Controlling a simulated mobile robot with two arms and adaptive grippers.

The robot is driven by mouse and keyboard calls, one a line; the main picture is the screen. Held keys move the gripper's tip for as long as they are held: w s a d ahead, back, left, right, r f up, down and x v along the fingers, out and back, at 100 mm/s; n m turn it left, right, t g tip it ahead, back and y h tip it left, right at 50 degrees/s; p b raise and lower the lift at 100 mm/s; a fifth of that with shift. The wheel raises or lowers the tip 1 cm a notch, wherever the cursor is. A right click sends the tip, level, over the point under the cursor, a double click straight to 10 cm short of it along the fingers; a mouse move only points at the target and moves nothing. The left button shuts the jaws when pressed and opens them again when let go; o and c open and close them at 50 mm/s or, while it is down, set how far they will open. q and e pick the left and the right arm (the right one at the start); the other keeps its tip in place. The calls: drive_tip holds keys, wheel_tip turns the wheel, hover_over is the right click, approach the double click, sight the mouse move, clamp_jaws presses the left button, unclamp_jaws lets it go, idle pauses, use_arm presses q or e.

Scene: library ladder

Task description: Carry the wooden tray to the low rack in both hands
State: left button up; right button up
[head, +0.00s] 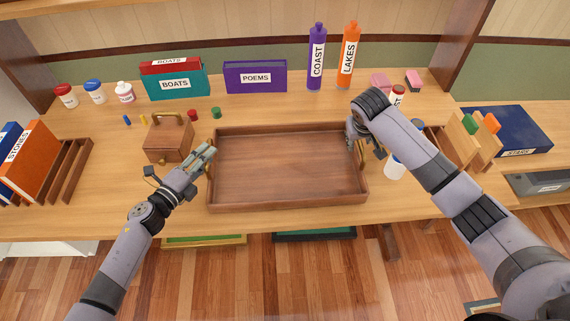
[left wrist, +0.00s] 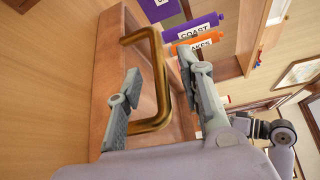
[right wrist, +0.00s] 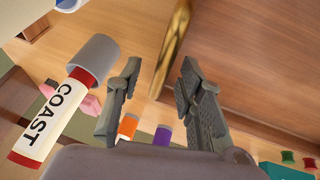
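The wooden tray (head: 288,170) lies flat and empty on the desk, with a brass handle at each short end. My left gripper (head: 206,153) is at its left end. In the left wrist view the open fingers (left wrist: 158,64) stand on either side of the left brass handle (left wrist: 160,100); I cannot tell if they touch it. My right gripper (head: 353,137) is at the right end. In the right wrist view its fingers (right wrist: 158,64) are open, with the right brass handle (right wrist: 172,45) ahead of the gap. I cannot make out which thing is the low rack.
A wooden box with a brass handle (head: 168,141) stands close to my left gripper. A white jar (head: 395,166) stands right of the tray, near my right arm. Purple (head: 316,60) and orange (head: 348,55) bottles and books line the back. Book holders (head: 70,170) stand left.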

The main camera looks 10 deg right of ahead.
use_arm(q)
drive_tip(key=shift+w+d, duration=0.4)
drive_tip(key=shift+w, duration=0.15)
use_arm(e)
drive_tip(key=shift+w+d+f, duration=0.1)
drive_tip(key=shift+w+f, duration=0.15)
drive_tip(key=shift+f, duration=0.35)
use_arm(q)
drive_tip(key=shift+c, duration=0.2)
use_arm(e)
drive_tip(key=shift+c, duration=0.2)
use_arm(q)
drive_tip(key=shift+f, duration=0.1)
clamp_jaws()
use_arm(e)
clamp_jaws()
